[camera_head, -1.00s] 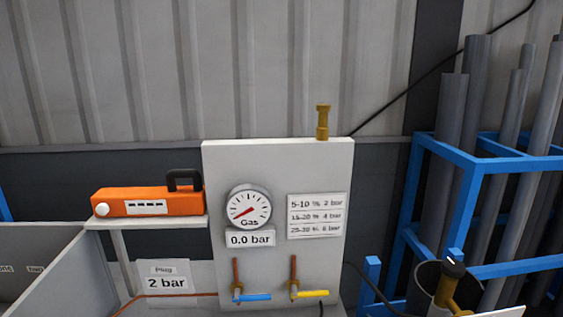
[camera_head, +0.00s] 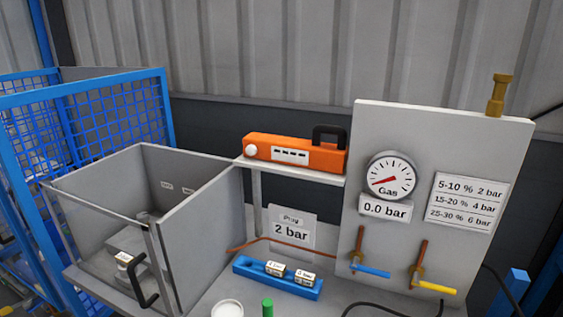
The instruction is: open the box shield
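The box (camera_head: 195,220) is a grey open-topped box on the left of the workbench. Its front is a clear shield (camera_head: 105,240) in a thin frame, with a black handle (camera_head: 140,280) near its right edge. The shield appears closed across the front. A small labelled item (camera_head: 124,258) sits on a grey fixture inside, seen through the shield. Neither of my grippers is in view.
An orange device (camera_head: 293,153) stands on a shelf right of the box. A gas panel (camera_head: 430,130) with gauge and valves stands at right. A blue tray (camera_head: 277,277) with small blocks lies on the bench. A blue mesh cage (camera_head: 115,120) is behind the box.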

